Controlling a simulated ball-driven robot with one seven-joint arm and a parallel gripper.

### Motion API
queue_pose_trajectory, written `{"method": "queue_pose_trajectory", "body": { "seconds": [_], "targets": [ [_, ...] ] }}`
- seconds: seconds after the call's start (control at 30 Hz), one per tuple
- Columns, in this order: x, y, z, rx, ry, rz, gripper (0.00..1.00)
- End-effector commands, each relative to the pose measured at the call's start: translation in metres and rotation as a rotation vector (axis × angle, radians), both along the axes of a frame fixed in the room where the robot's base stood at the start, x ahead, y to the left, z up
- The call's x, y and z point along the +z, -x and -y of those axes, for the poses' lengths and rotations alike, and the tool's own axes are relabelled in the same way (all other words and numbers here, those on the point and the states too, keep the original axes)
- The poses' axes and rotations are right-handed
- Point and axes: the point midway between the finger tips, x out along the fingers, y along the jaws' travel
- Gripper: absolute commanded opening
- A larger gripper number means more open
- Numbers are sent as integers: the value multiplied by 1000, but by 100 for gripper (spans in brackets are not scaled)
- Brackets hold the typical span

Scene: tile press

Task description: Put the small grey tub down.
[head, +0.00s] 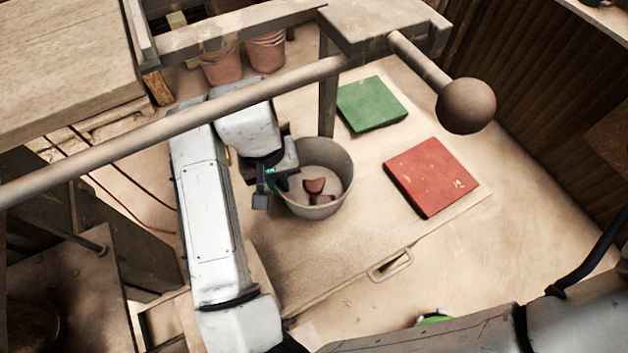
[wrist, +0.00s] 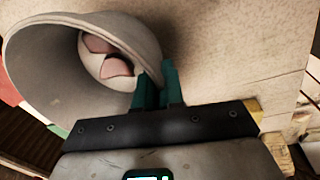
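The small grey tub (head: 337,163) is over the pale board in the middle of the head view, with reddish pieces (head: 314,186) inside. My gripper (head: 280,178) is at the tub's left side. In the wrist view the teal fingers of my gripper (wrist: 158,80) stand close together, one inside and one outside the rim of the tub (wrist: 50,72), pinching its wall. The tub looks roughly upright in the head view. Its underside is hidden, so I cannot tell whether it touches the board.
A green tile (head: 371,104) and a red tile (head: 431,177) lie right of the tub on the board (head: 330,250). A long bar with a ball end (head: 466,105) crosses above. A post (head: 327,90) stands behind the tub. The board's front area is clear.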

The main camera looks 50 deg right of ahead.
Motion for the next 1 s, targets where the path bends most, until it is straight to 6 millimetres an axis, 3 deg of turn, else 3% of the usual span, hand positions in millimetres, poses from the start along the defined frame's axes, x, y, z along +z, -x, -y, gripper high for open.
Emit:
{"method": "queue_pose_trajectory", "body": {
  "seconds": [0.6, 1.0],
  "targets": [
    [2, 0, 0, -1, 1, 1, 0],
    [33, 0, 0, -2, 1, 2, 0]
  ]
}}
